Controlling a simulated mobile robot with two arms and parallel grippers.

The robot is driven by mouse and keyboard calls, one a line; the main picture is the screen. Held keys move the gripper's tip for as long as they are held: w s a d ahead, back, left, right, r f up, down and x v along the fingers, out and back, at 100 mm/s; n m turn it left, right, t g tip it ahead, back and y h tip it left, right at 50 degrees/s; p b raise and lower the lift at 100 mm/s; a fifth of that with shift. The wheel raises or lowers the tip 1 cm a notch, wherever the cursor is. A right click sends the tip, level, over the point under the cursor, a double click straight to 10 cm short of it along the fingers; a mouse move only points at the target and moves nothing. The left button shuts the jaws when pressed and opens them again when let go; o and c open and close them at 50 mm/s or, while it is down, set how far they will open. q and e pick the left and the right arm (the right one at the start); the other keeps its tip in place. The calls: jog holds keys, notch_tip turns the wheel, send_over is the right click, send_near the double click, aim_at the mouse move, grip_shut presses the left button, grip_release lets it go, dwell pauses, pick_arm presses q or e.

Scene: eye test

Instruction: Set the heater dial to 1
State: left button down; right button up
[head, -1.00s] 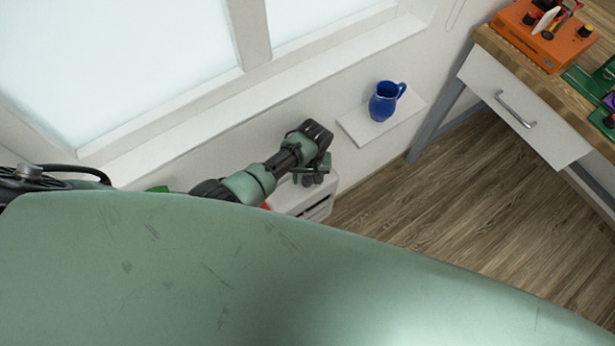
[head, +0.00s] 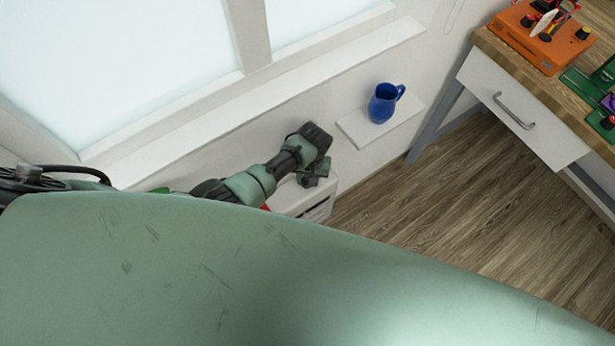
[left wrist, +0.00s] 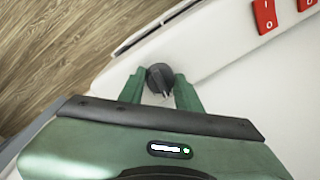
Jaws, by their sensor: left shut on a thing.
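The heater (head: 292,200) is a white box by the wall under the window, partly hidden by my left arm and my green body. It fills much of the left wrist view (left wrist: 245,85). Its dial (left wrist: 160,76) is a dark round knob with a pale mark on the side toward my gripper. No numbers can be read around it. My left gripper (left wrist: 160,88) has its two green fingers on either side of the dial, shut on it. In the head view the left gripper (head: 314,176) is at the heater's top. My right gripper is in neither view.
Red switches (left wrist: 265,14) sit on the heater near the dial. A blue jug (head: 382,103) stands on a small white wall shelf (head: 355,130) close to my left wrist. A workbench (head: 490,45) with an orange device (head: 540,40) stands at right. The wooden floor (head: 450,220) between is clear.

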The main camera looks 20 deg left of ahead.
pick_arm(q)
jog(key=m+p, duration=0.1)
jog(key=m, duration=0.3)
jog(key=shift+r, duration=0.1)
jog(key=shift+s+m+t+p, duration=0.1)
jog(key=shift+m+t+p, duration=0.4)
jog(key=shift+m, duration=1.5)
jog(key=c, duration=1)
grip_release()
